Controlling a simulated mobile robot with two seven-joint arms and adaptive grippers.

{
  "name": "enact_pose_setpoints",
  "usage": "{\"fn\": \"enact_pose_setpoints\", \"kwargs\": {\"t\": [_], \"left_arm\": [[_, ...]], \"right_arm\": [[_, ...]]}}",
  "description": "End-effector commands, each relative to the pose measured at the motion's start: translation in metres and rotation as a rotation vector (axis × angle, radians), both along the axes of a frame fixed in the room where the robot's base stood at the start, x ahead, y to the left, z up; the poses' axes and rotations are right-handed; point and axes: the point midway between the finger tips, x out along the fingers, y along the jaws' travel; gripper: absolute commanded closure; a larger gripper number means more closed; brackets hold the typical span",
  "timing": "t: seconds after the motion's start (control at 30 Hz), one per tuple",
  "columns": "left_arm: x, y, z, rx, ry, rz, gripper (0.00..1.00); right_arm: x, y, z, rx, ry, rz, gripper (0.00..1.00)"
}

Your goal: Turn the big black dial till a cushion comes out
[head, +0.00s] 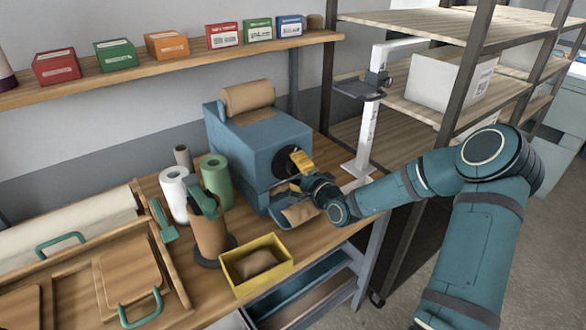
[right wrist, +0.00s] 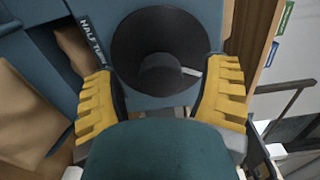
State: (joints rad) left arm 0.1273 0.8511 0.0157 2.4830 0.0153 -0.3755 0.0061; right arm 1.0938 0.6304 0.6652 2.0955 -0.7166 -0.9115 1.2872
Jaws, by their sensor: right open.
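The big black dial (right wrist: 135,45) is on the blue machine (head: 255,145); its white mark points right in the right wrist view. In the head view the dial (head: 286,158) is partly covered by my right gripper (head: 301,163). My right gripper is open, with its yellow fingers on either side of the dial's central knob (right wrist: 162,75). I cannot tell whether they touch the dial. Brown paper (head: 300,213) shows low at the machine's front. A brown crumpled paper piece (head: 257,262) lies in the yellow box (head: 240,283). My left gripper is not in view.
A brown paper roll (head: 246,97) sits on top of the machine. White (head: 174,190) and green (head: 216,180) rolls and a teal-handled brown roll (head: 207,236) stand left of it. A white post (head: 368,140) and shelving are close on the right.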

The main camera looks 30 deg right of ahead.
Motion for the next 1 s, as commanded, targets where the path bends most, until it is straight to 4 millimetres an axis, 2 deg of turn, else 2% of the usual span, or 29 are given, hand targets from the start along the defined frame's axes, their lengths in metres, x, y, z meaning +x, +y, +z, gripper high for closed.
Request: {"fn": "enact_pose_setpoints", "kwargs": {"t": [0.3, 0.5, 0.7, 1.0], "left_arm": [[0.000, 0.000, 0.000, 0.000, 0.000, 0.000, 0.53], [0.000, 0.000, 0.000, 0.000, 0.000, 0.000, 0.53], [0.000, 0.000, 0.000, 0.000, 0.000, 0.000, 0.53], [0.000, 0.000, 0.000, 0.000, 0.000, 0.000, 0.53]], "right_arm": [[-0.064, -0.005, 0.000, -0.001, 0.003, -0.002, 0.26], [-0.094, -0.008, 0.000, -0.001, 0.003, -0.001, 0.26], [-0.106, -0.008, 0.000, 0.000, 0.001, 0.001, 0.26], [-0.106, -0.007, 0.000, 0.001, 0.001, 0.001, 0.26]]}}
